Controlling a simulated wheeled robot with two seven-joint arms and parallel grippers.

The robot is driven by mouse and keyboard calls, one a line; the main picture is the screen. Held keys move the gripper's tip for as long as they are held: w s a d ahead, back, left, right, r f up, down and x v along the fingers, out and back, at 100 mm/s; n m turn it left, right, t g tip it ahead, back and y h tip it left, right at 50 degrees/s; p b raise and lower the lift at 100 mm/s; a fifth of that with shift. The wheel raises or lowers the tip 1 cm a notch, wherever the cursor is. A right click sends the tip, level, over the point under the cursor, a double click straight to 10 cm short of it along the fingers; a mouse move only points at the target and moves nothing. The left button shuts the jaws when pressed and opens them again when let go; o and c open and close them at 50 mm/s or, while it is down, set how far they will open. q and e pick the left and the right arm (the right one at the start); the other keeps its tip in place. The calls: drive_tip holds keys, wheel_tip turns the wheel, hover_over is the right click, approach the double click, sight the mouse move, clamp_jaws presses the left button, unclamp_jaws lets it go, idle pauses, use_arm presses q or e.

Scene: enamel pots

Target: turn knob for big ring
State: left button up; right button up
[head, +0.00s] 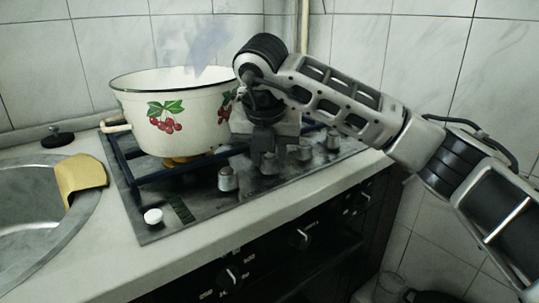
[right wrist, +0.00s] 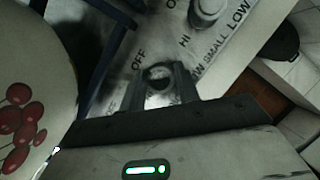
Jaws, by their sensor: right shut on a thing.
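My right gripper (head: 264,152) points down at the hob's control strip, in front of the pot. In the right wrist view its two fingers (right wrist: 160,84) are shut on a dark round knob (right wrist: 159,73) with "OFF" printed beside it. Another knob (right wrist: 207,10) stands next to it, with "HI", "LOW" and "SMALL" lettering near. In the head view several metal knobs line the hob's front, one (head: 228,179) left of the gripper and one (head: 333,139) to its right. The big ring is not clearly visible. My left gripper is out of view.
A white enamel pot (head: 150,105) with cherries stands on the left of the hob (head: 190,215), with an orange glow under it and vapour above. A white button (head: 153,216) is at the front left. A sink (head: 28,205) with a yellow cloth (head: 80,175) lies left.

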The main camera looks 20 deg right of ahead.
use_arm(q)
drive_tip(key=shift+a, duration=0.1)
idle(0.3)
use_arm(e)
drive_tip(key=o, duration=1)
drive_tip(key=shift+r, duration=0.1)
drive_tip(key=v, duration=0.6)
drive_tip(key=shift+p, duration=0.4)
wheel_tip(320, 180, up, 8)
drive_tip(key=p, duration=0.2)
hover_over(267, 180)
drive_tip(key=s+a, duration=0.1)
drive_tip(key=s, duration=0.2)
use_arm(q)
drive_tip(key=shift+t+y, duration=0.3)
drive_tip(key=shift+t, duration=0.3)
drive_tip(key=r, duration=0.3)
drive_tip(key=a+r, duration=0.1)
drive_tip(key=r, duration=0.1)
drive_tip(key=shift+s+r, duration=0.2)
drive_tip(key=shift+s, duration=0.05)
use_arm(e)
drive_tip(key=shift+s+a+r, duration=0.2)
drive_tip(key=shift+a+r, duration=0.1)
drive_tip(key=shift+r, duration=0.2)
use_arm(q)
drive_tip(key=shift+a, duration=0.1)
